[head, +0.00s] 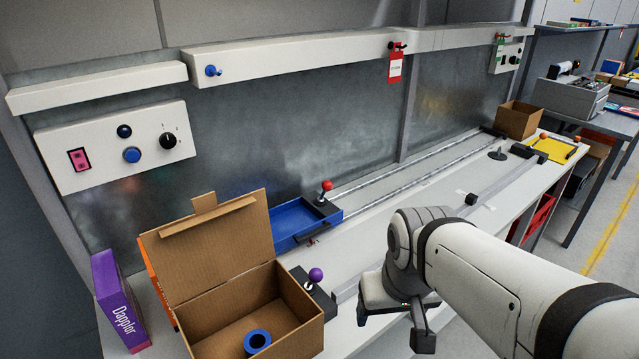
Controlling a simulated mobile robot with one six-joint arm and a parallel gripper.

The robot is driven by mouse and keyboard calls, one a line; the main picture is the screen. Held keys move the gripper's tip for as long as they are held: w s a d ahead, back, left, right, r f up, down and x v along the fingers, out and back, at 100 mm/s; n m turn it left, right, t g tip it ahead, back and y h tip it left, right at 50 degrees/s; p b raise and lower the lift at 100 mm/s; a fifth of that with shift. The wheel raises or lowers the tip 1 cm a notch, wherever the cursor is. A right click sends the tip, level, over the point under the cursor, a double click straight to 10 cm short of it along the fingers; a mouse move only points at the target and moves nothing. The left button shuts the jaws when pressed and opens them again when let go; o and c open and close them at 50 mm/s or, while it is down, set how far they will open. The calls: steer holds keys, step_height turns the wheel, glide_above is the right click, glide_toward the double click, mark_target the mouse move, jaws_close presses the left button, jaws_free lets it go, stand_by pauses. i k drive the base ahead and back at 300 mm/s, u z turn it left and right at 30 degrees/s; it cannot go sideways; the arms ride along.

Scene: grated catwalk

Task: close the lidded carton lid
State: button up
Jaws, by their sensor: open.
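The lidded carton (308,333) is a brown cardboard box on the bench at the lower left. Its lid (215,240) stands open, raised and leaning back, with a small tab at the top edge. A blue ring-shaped object (257,342) is inside the carton. The carton's lower front is cut off by the picture edge. My gripper (393,328) is open and empty, to the right of the carton and apart from it. Its two fingers point downward.
A purple box (118,300) and a partly hidden orange box stand left of the carton. A purple-knobbed lever (315,276) is close at its right. A blue tray (285,222) and red-knobbed lever (326,186) lie behind. The bench middle is mostly clear.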

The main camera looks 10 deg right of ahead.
mark_target(194, 254)
steer(key=u, duration=1.4)
steer(key=i, duration=0.25)
steer(key=z, duration=0.35)
